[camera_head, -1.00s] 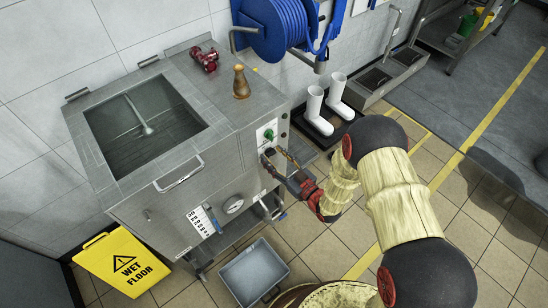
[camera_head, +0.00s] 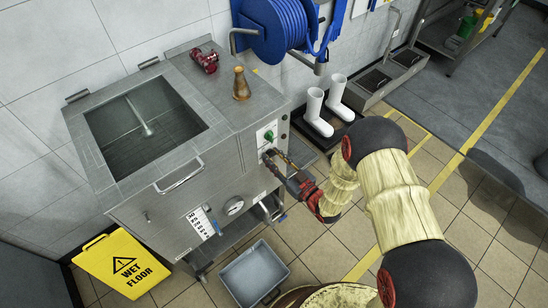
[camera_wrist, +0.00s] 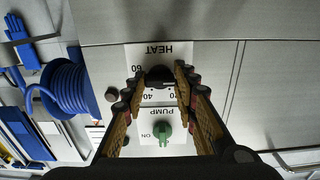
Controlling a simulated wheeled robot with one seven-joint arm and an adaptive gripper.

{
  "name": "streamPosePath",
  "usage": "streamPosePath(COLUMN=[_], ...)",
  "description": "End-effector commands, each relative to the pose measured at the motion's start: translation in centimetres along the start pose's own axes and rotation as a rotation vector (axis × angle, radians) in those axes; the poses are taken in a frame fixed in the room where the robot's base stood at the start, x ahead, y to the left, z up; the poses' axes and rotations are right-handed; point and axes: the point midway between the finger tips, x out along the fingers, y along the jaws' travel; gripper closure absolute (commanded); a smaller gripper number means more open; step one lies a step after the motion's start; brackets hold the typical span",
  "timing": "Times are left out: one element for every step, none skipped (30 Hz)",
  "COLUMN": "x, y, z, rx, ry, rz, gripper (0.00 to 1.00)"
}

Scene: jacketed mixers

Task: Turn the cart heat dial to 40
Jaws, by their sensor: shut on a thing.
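The heat dial (camera_wrist: 160,77) is a black knob on a white plate marked HEAT, upside down in the wrist view. The figures 60 and 40 show on its left side, with another figure at lower right partly covered by a finger. My gripper (camera_wrist: 160,73) has one finger on each side of the dial and is shut on it. The dial's pointer cannot be made out. In the head view my gripper (camera_head: 271,156) is at the front panel of the steel cart (camera_head: 180,205), and it hides the dial.
A green pump knob (camera_wrist: 163,130) sits close to the dial on its own plate. A grey tub (camera_head: 254,273) and a yellow wet floor sign (camera_head: 121,262) stand on the floor by the cart. White boots (camera_head: 315,112) and a blue hose reel (camera_head: 275,27) are behind.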

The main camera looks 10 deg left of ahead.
Motion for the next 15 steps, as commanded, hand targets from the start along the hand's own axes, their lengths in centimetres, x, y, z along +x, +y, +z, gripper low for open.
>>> streamPosePath(x=[0.00,0.00,0.00,0.00,0.00,0.00,-0.01,0.00,0.00,-0.01,0.00,0.00,0.00,0.00,0.00], y=[0.01,0.01,0.01,0.01,0.01,0.01,0.01,0.01,0.01,0.01,0.01,0.01,0.01,0.01,0.01], z=[0.00,0.00,0.00,0.00,0.00,0.00,0.00,0.00,-0.01,-0.01,-0.01,-0.02,-0.02,-0.02,-0.03], rx=[0.000,0.000,0.000,0.001,0.002,0.005,0.009,0.014,0.022,0.030,0.039,0.055,0.068,0.084,0.106], ry=[0.000,0.000,0.000,0.000,0.000,0.000,0.000,0.000,0.000,0.000,0.000,0.000,0.000,0.000,0.000], rz=[0.000,0.000,0.000,0.000,0.000,0.000,0.000,0.000,0.000,0.000,0.000,0.000,0.000,0.000,0.000], gripper=[0.95,0.97,0.97,0.97,0.97,0.97,0.97,0.97,0.97,0.97,0.97,0.97,0.97,0.97,0.97])
